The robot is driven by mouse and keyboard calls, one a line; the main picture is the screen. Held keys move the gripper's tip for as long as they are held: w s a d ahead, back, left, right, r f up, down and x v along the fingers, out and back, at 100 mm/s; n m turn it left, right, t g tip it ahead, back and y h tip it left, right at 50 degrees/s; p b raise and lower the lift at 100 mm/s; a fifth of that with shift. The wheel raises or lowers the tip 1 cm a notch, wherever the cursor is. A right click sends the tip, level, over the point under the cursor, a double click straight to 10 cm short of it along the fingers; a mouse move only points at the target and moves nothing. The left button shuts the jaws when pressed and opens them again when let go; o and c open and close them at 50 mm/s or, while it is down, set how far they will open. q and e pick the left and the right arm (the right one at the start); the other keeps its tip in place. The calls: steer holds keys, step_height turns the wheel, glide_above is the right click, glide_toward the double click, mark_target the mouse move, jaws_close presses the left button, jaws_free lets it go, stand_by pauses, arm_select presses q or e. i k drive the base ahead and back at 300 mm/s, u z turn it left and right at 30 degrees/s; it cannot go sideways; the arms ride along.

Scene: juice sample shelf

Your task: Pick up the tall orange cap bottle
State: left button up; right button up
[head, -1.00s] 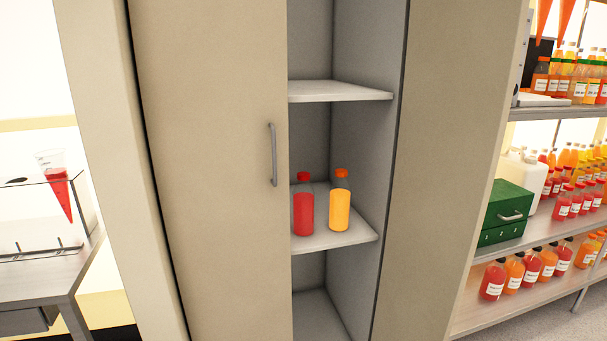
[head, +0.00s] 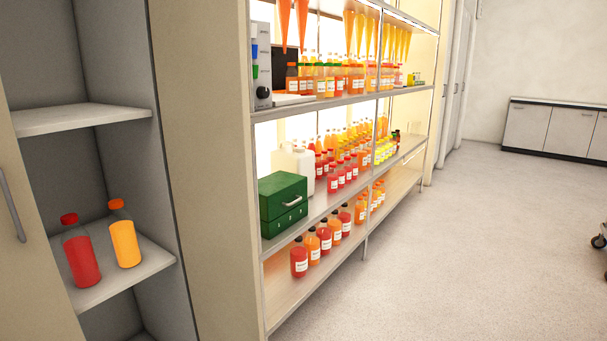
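A bottle with an orange cap and orange juice (head: 125,243) stands on the middle shelf of the open cabinet (head: 150,270), at the left of the head view. A bottle with a red cap and red juice (head: 82,258) stands to its left on the same shelf, close but apart. Several more orange-filled bottles stand on the long rack, many of them small and partly hidden; which is the tallest I cannot tell. Neither of my grippers shows in the head view.
The cabinet door (head: 15,205) with its handle is at the far left. A long rack (head: 300,238) holds several bottles, a green drawer box (head: 283,205) and a white jug (head: 296,166). The floor (head: 470,250) at the right is clear, with a wheeled thing at the right edge.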

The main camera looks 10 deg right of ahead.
mark_target(121, 229)
steer(key=z, duration=1.4)
steer(key=i, duration=2.25)
steer(key=u, duration=2.45)
steer(key=k, duration=0.75)
steer(key=u, duration=1)
steer(key=i, duration=0.45)
steer(key=z, duration=0.1)
